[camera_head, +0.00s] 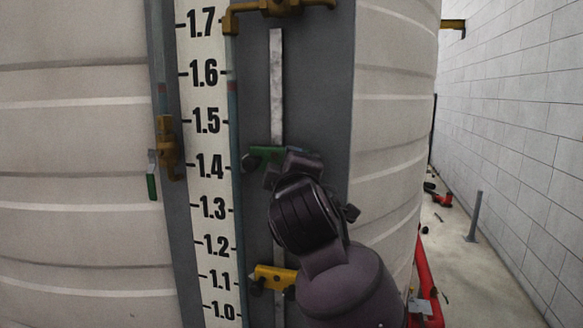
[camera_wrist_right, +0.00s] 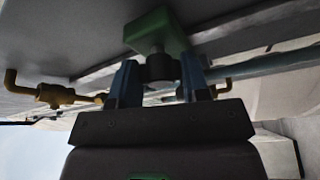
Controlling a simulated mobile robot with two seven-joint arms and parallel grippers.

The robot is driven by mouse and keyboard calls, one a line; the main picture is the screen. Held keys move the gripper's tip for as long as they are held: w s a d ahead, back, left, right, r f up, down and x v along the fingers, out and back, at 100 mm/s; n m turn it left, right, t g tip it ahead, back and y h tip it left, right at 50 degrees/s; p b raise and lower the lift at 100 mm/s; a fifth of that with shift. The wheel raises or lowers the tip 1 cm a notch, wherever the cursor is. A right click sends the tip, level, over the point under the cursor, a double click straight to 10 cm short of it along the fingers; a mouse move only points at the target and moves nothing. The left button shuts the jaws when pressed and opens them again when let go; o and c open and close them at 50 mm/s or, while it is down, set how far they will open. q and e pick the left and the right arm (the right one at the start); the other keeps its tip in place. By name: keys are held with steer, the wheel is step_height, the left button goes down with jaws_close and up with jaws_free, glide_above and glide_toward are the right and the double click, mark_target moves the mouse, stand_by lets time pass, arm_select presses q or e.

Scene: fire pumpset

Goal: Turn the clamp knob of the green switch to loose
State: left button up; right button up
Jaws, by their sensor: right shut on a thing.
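The green switch (camera_head: 262,152) sits on the pale vertical rail (camera_head: 277,85) beside the 1.4 mark, and it also shows at the top of the right wrist view (camera_wrist_right: 157,32). A dark round part (camera_head: 250,164) shows at its left end in the head view. My right gripper (camera_head: 290,165) is at the switch's right side and hides that part. In the right wrist view, a black knob (camera_wrist_right: 160,68) under the green body lies between the two blue fingers of the right gripper (camera_wrist_right: 160,82), which are shut on it. My left gripper is not in view.
A yellow switch (camera_head: 275,278) sits lower on the same rail, partly behind my right arm. A white scale (camera_head: 208,130) runs along the left of the panel. A brass valve with a green handle (camera_head: 152,186) is farther left. Brass pipework (camera_head: 280,7) is above.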

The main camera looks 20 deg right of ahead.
steer(key=n+g, duration=0.1)
steer(key=n, duration=0.2)
steer(key=shift+y, duration=0.3)
steer(key=shift+n, duration=0.4)
steer(key=o, duration=0.9)
steer(key=b+v, duration=0.1)
steer(key=v, duration=1)
steer(key=shift+r+b, duration=0.25)
steer(key=shift+b, duration=0.1)
steer(key=shift+w+d, duration=0.1)
